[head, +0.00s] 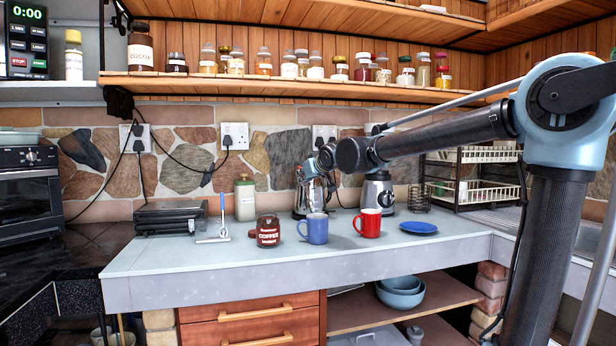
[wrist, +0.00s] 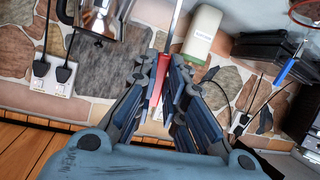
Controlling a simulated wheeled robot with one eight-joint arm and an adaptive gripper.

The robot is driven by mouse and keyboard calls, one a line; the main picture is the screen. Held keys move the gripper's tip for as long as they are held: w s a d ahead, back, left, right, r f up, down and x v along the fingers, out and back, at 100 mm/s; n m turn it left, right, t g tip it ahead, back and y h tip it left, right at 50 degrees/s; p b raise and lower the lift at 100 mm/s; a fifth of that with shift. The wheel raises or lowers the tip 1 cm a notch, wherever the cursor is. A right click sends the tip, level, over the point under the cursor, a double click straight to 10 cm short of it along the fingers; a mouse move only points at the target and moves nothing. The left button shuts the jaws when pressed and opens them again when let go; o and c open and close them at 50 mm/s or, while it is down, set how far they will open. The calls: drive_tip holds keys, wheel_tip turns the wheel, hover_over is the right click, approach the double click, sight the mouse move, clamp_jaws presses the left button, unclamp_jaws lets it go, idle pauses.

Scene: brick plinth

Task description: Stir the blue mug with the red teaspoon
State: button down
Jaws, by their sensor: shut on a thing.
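The blue mug (head: 313,229) stands upright on the counter in the head view, between the coffee jar and a red mug (head: 368,222). My gripper (wrist: 163,75) is shut on the red handle of the teaspoon (wrist: 157,92) in the wrist view. A narrow grey metal part of the teaspoon runs up from the fingers and out of the picture's top edge. In the head view my arm reaches left to above the kettle and mugs; the teaspoon cannot be made out there. The blue mug does not show in the wrist view, and its inside is hidden.
A brown coffee jar (head: 268,231) stands left of the blue mug. A kettle (head: 305,198) and a blender (head: 377,192) stand behind. A blue saucer (head: 418,227) lies right. A small stand (head: 213,238) with a blue handle is further left. The counter's front strip (head: 200,262) is clear.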

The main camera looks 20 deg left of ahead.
sight(310, 204)
drive_tip(key=shift+s+d+f, duration=0.3)
drive_tip(key=shift+d+f, duration=0.25)
drive_tip(key=shift+f, duration=1)
drive_tip(key=shift+s+d+f, duration=0.25)
drive_tip(key=shift+d+f, duration=0.3)
drive_tip(key=shift+f, duration=1)
drive_tip(key=shift+s+d+f, duration=0.3)
drive_tip(key=shift+d+f, duration=0.25)
drive_tip(key=shift+f, duration=1)
drive_tip(key=shift+d, duration=0.1)
